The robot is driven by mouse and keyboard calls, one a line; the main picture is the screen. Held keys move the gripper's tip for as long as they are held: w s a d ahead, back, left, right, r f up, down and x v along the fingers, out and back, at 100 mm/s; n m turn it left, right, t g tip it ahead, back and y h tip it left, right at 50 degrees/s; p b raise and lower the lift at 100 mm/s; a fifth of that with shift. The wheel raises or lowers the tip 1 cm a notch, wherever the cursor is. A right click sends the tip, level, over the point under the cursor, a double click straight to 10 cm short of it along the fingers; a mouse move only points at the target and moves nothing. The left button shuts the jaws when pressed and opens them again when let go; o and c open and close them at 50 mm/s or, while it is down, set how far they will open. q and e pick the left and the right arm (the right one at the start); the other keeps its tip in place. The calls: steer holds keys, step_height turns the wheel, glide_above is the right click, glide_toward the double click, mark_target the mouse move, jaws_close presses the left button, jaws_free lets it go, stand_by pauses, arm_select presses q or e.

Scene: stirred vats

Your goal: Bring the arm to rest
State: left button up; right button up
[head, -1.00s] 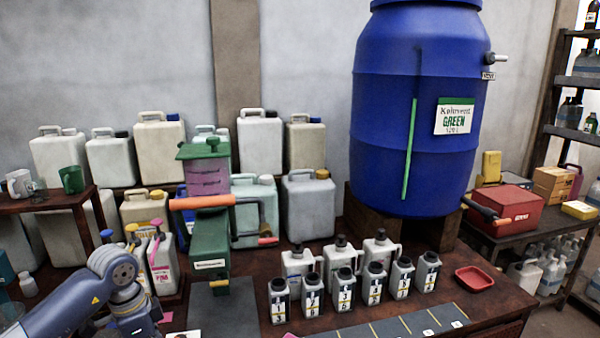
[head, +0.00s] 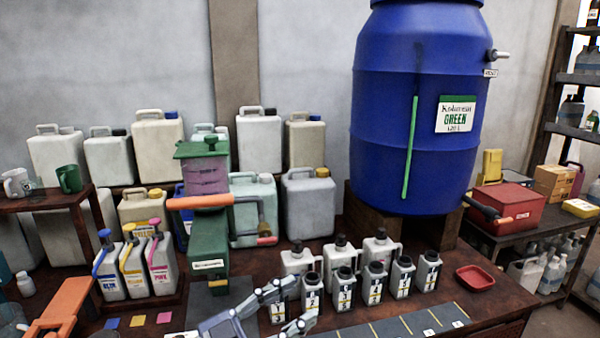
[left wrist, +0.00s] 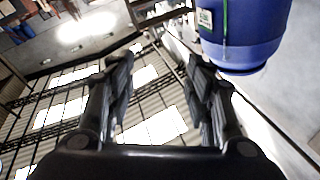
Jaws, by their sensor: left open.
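My left gripper (head: 298,304) is low in the middle of the head view, in front of the row of small numbered bottles (head: 345,288). Its two fingers are spread apart and point to the right. From the pictures I cannot tell whether the fingertips touch any bottle. My right gripper is in neither view.
A blue barrel (head: 415,110) stands at the back right. A green hand-cranked device (head: 208,240) stands left of the bottles. Jugs with blue, yellow and pink labels (head: 134,267) are at left. An orange object (head: 55,314) lies bottom left. A red dish (head: 475,278) sits at right.

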arm_select(q)
steer(key=w+a+f+n+t+y, duration=0.2)
steer(key=w+a+n+t+y, duration=0.1)
steer(key=a+n+t+y, duration=0.85)
steer(key=s+a+f+n+g+y, duration=0.3)
steer(key=s+a+f+g+y, duration=0.15)
steer(key=f, duration=0.35)
steer(key=s+a+f+n+g+y, duration=0.3)
steer(key=a+f+g, duration=0.15)
steer(key=f, duration=0.35)
steer(key=s+d+f+m+g, duration=0.1)
steer(key=s+f+g, duration=0.25)
steer(key=s, duration=0.35)
steer(key=s+f+m+g+h, duration=0.1)
steer(key=s+f+g, duration=0.1)
steer(key=s+f, duration=0.35)
steer(key=s+d+f+m+g, duration=0.1)
steer(key=s+f+g, duration=0.15)
steer(key=s, duration=0.55)
step_height(320, 180, down, 26)
steer(key=s+g, duration=0.2)
steer(key=s+a+f+g, duration=0.1)
steer(key=s+a+f, duration=0.2)
steer(key=s+f, duration=1.3)
steer(key=shift+s+a+f+m, duration=0.2)
steer(key=shift+m, duration=0.15)
